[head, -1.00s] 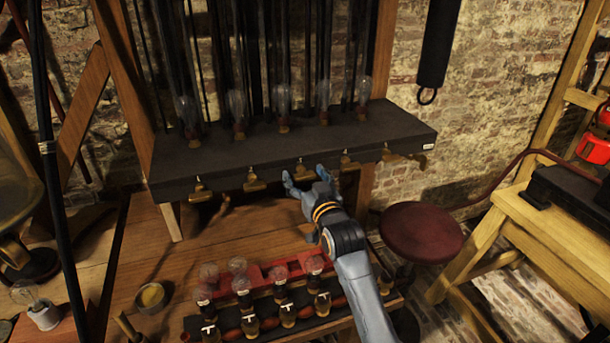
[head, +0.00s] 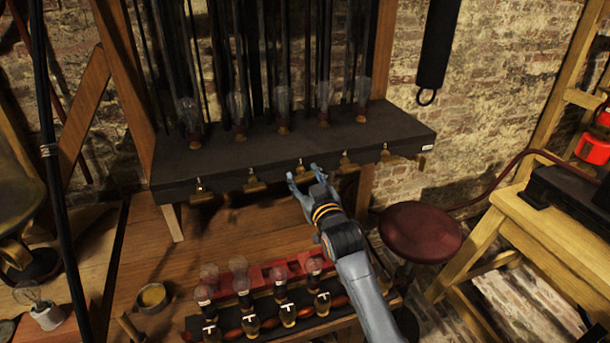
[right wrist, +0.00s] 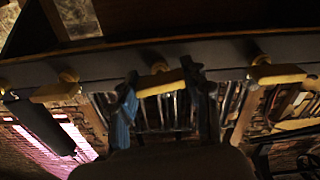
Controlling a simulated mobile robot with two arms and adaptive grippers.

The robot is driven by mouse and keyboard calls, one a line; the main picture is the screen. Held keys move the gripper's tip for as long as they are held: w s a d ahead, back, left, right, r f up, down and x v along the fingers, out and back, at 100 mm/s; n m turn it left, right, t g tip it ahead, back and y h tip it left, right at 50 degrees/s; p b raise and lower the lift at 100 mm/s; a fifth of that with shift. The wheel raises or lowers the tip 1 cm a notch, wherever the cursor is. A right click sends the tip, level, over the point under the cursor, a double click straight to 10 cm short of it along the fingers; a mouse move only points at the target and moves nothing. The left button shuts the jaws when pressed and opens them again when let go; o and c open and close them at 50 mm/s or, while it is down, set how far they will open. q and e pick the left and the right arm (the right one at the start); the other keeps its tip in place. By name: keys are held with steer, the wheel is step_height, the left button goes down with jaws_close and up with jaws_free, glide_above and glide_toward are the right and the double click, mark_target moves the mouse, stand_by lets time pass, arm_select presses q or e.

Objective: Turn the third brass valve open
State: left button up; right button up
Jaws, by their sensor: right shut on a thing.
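Several brass valves are spaced along the front edge of the dark shelf (head: 285,150). The third brass valve (head: 300,165) is in the middle of the row, partly hidden by my right gripper (head: 304,178). In the right wrist view, the third valve's brass handle (right wrist: 160,80) lies between the two blue-grey fingers of my right gripper (right wrist: 161,92), which is shut on it. The handle looks roughly level along the shelf edge there, with a slight tilt. Neighbouring valves show at left (right wrist: 60,88) and right (right wrist: 277,73). My left gripper is not in view.
Glass bulbs (head: 282,97) and dark tubes stand on the shelf. Below is a rack (head: 270,297) with several bulbs and black-banded jars. A round red stool (head: 420,232) stands at right, beside a wooden bench (head: 520,222). A brass cup (head: 152,297) sits on the wooden table.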

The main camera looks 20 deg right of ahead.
steer(key=n+p, duration=0.1)
steer(key=n, duration=0.2)
steer(key=shift+r+n, duration=0.1)
steer(key=shift+n, duration=0.3)
steer(key=n+p, duration=0.1)
steer(key=n, duration=0.2)
steer(key=shift+n, duration=0.3)
steer(key=n+p, duration=0.1)
steer(key=n, duration=0.3)
steer(key=shift+n+p, duration=0.6)
steer(key=shift+n, duration=1.5)
steer(key=o, duration=1.2)
steer(key=shift+a, duration=0.1)
steer(key=shift+c, duration=0.2)
steer(key=s, duration=1.2)
steer(key=shift+d, duration=0.25)
